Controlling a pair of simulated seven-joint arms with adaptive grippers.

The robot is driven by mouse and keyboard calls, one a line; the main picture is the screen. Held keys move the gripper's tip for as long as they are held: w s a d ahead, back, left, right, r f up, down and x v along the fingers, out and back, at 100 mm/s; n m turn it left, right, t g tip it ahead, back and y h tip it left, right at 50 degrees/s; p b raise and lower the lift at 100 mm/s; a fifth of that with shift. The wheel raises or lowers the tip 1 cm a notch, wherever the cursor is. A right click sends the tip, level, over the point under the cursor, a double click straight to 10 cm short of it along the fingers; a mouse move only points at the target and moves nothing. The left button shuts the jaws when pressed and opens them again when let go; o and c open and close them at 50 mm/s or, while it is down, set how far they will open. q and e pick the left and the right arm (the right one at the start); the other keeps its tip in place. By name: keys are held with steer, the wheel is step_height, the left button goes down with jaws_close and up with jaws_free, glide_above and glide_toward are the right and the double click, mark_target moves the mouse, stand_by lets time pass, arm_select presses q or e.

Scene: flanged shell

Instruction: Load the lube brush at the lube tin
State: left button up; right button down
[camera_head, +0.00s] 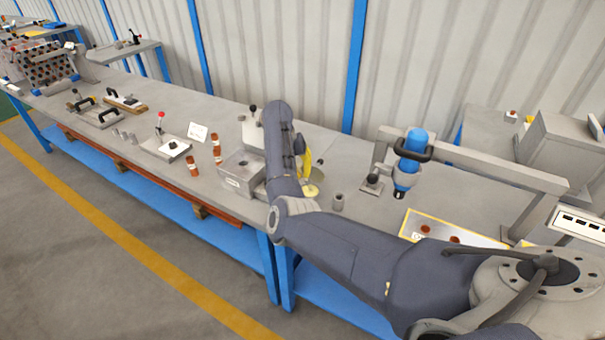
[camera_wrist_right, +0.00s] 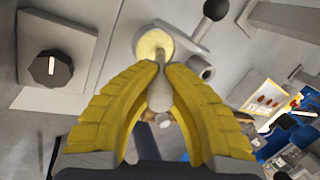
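My right gripper (camera_head: 306,168) is over the bench, mostly hidden behind its own arm in the head view. In the right wrist view its yellow fingers (camera_wrist_right: 165,70) are closed on the grey lube brush (camera_wrist_right: 160,96). The lube tin (camera_head: 311,190) is a small round tin with pale yellow contents, just below the gripper. It also shows in the right wrist view (camera_wrist_right: 147,45), where the brush's far end overlaps it. I cannot tell whether the bristles touch the lube. My left gripper is not in view.
A grey metal box (camera_head: 238,174) stands left of the gripper. A small grey cylinder (camera_head: 337,201) stands right of the tin. A blue tool (camera_head: 409,165) hangs from a frame farther right.

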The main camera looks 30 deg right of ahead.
steer(key=shift+r, duration=3.2)
steer(key=shift+r, duration=0.1)
